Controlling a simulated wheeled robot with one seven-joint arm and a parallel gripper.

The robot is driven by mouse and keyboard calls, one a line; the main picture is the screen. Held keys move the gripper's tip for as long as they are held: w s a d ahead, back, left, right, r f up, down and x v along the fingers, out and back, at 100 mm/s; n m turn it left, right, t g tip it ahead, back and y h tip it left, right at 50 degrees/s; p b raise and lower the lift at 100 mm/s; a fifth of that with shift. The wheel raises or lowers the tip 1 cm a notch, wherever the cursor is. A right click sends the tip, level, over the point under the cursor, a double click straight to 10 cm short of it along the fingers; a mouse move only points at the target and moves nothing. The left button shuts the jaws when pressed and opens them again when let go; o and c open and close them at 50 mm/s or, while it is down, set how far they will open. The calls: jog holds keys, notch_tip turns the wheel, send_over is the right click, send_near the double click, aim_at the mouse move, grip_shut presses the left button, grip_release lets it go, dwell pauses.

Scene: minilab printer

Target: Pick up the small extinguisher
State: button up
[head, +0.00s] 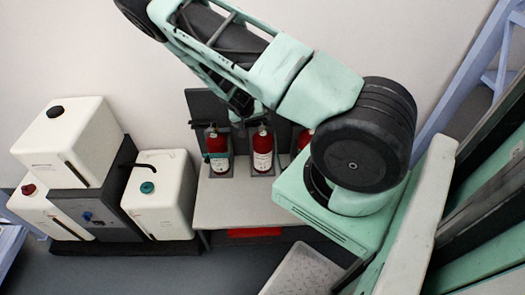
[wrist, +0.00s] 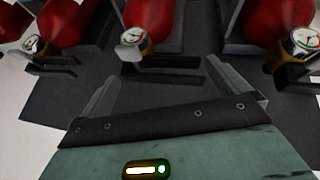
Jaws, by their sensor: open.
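Red extinguishers stand side by side in dark holders. In the head view, one (head: 217,152) is at left, one (head: 262,152) in the middle, and a third (head: 305,138) at right is mostly hidden by my arm. I cannot tell which is the small one. In the wrist view, red bodies with gauges show at left (wrist: 82,18), middle (wrist: 158,18) and right (wrist: 278,14), cut off by the top edge. My gripper (wrist: 161,70) is open and empty, its fingers apart below the middle extinguisher's gauge, with no clear contact. In the head view, my arm hides much of it.
The extinguishers stand on a light table (head: 230,205) against a dark back panel (head: 203,105). White containers (head: 160,195) and a grey unit (head: 88,205) stand at left. A red object (head: 255,232) lies under the table's front edge. A pale perforated surface (head: 303,272) is in front.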

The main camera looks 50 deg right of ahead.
jog(key=shift+x, duration=0.85)
jog(key=shift+r, duration=0.1)
jog(key=c, duration=1.2)
jog(key=shift+w+d+r, duration=0.1)
jog(key=c, duration=0.4)
jog(key=shift+c, duration=0.2)
